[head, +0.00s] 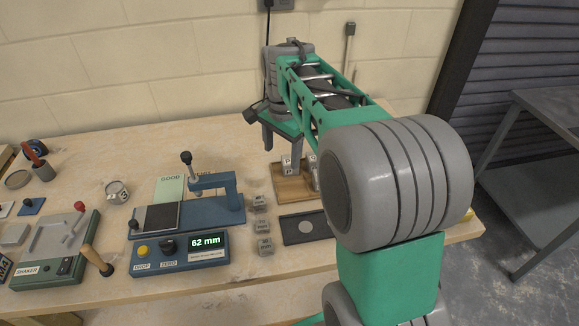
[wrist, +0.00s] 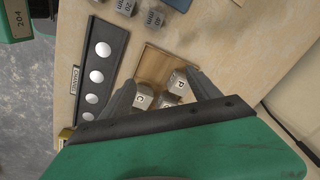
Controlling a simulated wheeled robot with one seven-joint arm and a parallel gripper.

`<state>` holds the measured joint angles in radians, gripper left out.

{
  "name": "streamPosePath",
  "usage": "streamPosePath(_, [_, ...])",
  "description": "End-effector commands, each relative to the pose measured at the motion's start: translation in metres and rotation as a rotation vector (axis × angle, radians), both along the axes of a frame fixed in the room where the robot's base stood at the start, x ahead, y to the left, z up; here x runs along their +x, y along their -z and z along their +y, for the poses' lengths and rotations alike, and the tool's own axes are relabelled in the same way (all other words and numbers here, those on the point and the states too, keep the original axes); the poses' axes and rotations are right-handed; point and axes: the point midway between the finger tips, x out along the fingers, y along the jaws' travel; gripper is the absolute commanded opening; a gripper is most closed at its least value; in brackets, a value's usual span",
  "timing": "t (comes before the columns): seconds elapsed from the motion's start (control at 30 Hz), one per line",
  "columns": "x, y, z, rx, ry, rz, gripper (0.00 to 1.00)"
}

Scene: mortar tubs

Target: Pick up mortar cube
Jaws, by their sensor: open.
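Pale grey cubes marked with letters stand on a small wooden tray (head: 290,196). In the wrist view, one marked C (wrist: 143,97), one marked P (wrist: 178,82) and a third marked C (wrist: 167,100) sit close together at the near end of the tray (wrist: 153,66). My gripper (head: 282,155) points down over the tray. In the wrist view my gripper (wrist: 163,80) is open, with one finger on each side of the cubes and nothing held. Its palm hides part of the tray and the lower cubes. My arm partly covers the tray in the head view.
Several small grey blocks marked in mm (head: 262,226) stand left of the tray. A dark plate with round discs (head: 303,228) lies in front of it. A blue drop tester reading 62 mm (head: 180,250) and a shaker (head: 55,245) stand further left. The wall is close behind.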

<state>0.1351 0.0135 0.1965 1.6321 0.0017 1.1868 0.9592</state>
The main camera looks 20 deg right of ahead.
Motion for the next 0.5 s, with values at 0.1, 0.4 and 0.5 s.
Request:
streamPosePath(0.1, [0.051, 0.031, -0.035, 0.036, 0.369, 0.063, 0.71])
streamPosePath(0.4, [0.085, 0.068, -0.065, 0.054, 0.714, 0.108, 0.71])
streamPosePath(0.5, [0.085, 0.081, -0.065, 0.054, 0.713, 0.106, 0.71])
